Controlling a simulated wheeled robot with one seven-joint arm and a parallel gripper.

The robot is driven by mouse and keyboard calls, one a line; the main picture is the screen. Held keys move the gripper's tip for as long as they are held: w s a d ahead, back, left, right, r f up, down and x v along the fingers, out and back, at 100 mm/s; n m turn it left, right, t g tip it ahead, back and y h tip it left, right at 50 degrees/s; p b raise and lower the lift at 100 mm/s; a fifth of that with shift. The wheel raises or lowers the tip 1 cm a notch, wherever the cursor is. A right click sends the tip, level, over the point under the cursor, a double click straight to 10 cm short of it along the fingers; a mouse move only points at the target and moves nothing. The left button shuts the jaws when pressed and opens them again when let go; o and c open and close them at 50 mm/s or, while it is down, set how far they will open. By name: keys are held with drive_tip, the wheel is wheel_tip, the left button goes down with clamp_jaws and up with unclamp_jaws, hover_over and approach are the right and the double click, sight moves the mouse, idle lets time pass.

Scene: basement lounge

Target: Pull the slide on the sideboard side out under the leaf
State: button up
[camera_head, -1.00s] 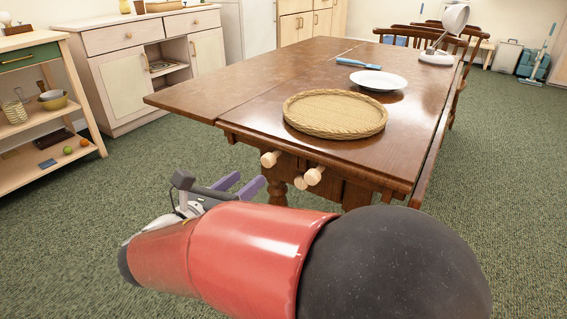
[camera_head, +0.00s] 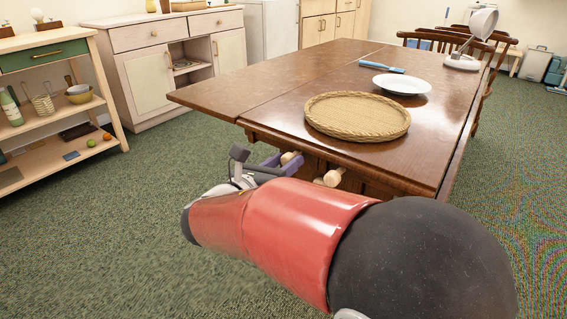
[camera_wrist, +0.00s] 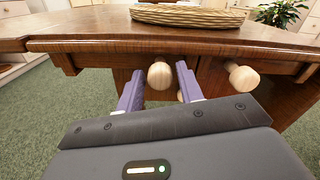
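The wooden table has a leaf (camera_head: 215,92) raised on its sideboard side, level with the top. Under the table's near end, pale round knobs stick out: a left knob (camera_wrist: 160,76), a right knob (camera_wrist: 242,77), and a lower one partly hidden behind a finger (camera_wrist: 180,96). In the head view the left knob (camera_head: 291,157) is nearest the sideboard (camera_head: 145,75); the right knob (camera_head: 331,178) also shows. My gripper (camera_wrist: 160,70) is open, its purple fingers either side of the left knob with gaps visible. The gripper in the head view (camera_head: 284,162) is partly hidden by my arm.
A shelf cart (camera_head: 60,100) is at the left. Green carpet between cart and table is clear.

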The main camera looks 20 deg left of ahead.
clamp_jaws()
drive_tip(key=shift+a, duration=0.1)
